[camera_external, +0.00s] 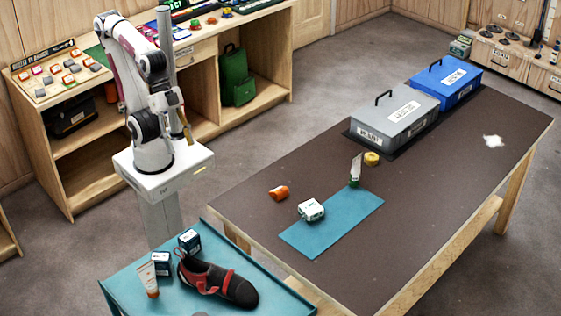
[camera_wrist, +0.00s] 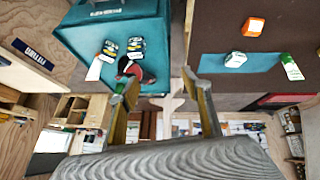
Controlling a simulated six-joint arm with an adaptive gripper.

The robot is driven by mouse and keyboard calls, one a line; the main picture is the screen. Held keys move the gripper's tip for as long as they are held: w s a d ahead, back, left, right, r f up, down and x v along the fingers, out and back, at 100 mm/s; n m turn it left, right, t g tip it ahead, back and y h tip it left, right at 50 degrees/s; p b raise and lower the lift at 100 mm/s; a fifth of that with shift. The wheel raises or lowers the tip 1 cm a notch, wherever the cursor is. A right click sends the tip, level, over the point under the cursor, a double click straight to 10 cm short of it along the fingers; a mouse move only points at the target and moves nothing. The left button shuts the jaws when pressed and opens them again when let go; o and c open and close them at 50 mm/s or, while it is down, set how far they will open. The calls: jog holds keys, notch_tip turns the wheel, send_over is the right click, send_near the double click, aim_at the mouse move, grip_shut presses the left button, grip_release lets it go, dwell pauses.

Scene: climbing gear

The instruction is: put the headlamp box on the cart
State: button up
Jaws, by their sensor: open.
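A small white box (camera_external: 311,210) lies on the teal mat (camera_external: 335,222) on the brown table; I cannot read its label, but it may be the headlamp box. It also shows in the wrist view (camera_wrist: 236,59). The teal cart (camera_external: 125,287) stands at the table's near left. Two small dark-and-white boxes (camera_external: 189,242) (camera_external: 161,264), a white-and-orange tube (camera_external: 149,279) and a black-and-red climbing shoe (camera_external: 217,282) are on the cart. My gripper (camera_wrist: 162,92) is open and empty, near my base (camera_external: 163,170), away from table and cart.
An orange item (camera_external: 278,192), a yellow roll (camera_external: 371,159) and an upright white-and-green tube (camera_external: 355,171) are near the mat. A grey case (camera_external: 396,117) and a blue case (camera_external: 445,81) stand at the table's far end. A wooden shelf unit (camera_external: 200,80) is behind my arm.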

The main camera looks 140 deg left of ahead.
jog(key=shift+m+g+y, duration=0.4)
jog(key=shift+m+y, duration=0.2)
jog(key=s+a, duration=0.1)
jog(key=s+a+f, duration=0.1)
jog(key=s+a, duration=0.1)
jog(key=s, duration=0.1)
jog(key=shift+a+f, duration=0.2)
jog(key=shift+f, duration=0.2)
